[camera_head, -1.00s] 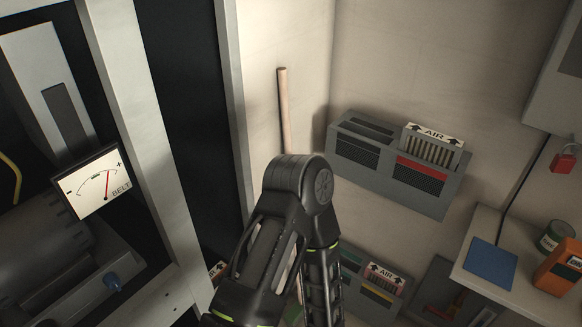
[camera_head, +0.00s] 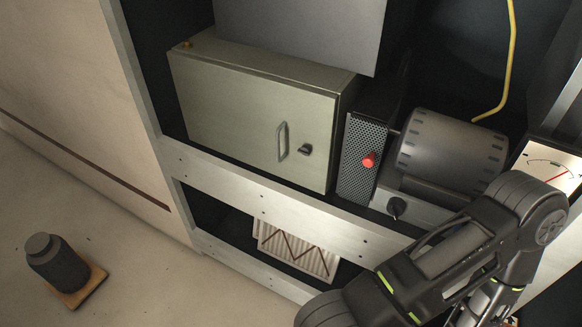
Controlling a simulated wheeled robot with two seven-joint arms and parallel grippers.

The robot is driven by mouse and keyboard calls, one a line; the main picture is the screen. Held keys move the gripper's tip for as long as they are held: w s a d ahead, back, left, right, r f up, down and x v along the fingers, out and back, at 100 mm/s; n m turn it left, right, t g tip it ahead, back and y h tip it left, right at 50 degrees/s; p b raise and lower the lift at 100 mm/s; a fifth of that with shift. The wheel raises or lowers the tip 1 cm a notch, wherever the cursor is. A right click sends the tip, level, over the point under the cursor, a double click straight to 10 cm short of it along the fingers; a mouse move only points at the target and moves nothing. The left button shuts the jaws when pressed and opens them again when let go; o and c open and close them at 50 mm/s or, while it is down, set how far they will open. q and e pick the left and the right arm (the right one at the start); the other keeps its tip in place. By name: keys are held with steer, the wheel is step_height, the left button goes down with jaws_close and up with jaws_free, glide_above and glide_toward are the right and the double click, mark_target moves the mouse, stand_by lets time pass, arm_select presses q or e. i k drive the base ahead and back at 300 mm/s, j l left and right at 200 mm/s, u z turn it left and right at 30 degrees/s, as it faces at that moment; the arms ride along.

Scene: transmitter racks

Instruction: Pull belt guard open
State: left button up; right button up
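A perforated dark grey panel (camera_head: 362,158) with a red knob (camera_head: 369,160) stands in the rack, between a closed greenish metal box and a ribbed grey cylinder (camera_head: 450,152). It looks like the belt guard, but I see no label on it. It appears closed against its housing. The belt meter (camera_head: 550,168) is at the right edge, with a red needle, partly cut off. One of my arms crosses the lower right, with its bent joint in front of the rack. No gripper shows in this view.
The greenish box (camera_head: 252,112) has a handle and a dark latch. Below a pale rack beam (camera_head: 270,213) is a pleated filter (camera_head: 297,252). A dark weight (camera_head: 54,262) sits on a small wooden board at the lower left. The floor between is clear.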

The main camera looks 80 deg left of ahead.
mark_target(366, 138)
steer(key=u, duration=2.3)
steer(key=j, duration=0.1)
